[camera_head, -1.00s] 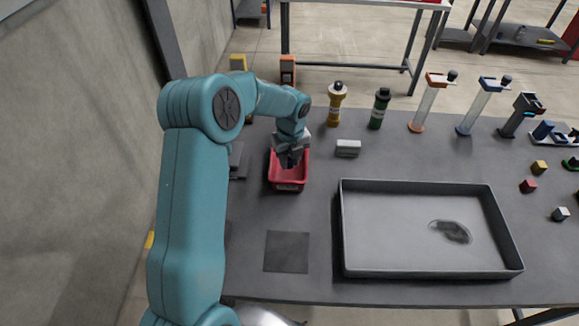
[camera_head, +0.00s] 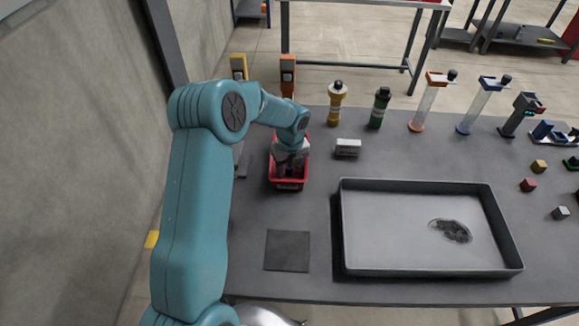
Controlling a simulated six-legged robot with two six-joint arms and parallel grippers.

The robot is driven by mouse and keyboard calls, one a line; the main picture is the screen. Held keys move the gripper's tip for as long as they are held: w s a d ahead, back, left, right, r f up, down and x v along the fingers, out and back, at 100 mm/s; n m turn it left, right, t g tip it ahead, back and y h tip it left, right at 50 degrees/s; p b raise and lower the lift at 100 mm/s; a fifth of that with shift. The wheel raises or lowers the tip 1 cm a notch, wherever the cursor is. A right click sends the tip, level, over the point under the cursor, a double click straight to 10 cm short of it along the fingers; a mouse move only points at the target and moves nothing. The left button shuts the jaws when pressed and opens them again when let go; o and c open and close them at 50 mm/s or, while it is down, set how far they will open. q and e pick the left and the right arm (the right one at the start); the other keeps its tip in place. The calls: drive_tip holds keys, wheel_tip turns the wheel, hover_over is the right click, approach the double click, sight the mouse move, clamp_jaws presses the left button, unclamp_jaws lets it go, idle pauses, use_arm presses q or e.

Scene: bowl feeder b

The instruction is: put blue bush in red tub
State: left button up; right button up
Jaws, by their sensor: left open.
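The red tub (camera_head: 290,184) stands on the grey table, left of the big tray. My left gripper (camera_head: 289,170) is at the tub, with its fingers down inside the rim; it is open. The gripper and wrist cover most of the tub's inside, so I cannot see what lies in it. I cannot make out a blue bush with certainty anywhere in view. My right gripper is not in view.
A large grey tray (camera_head: 420,272) with a dark patch inside fills the table's middle. A dark square mat (camera_head: 287,251) lies in front of the tub. A small pale block (camera_head: 347,148), a yellow bottle (camera_head: 336,105) and a green bottle (camera_head: 379,109) stand behind.

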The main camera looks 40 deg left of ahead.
sight(290, 169)
use_arm(q)
wheel_tip(290, 169, up, 12)
drive_tip(key=shift+s+d+r, duration=0.15)
drive_tip(key=shift+d, duration=0.2)
idle(0.5)
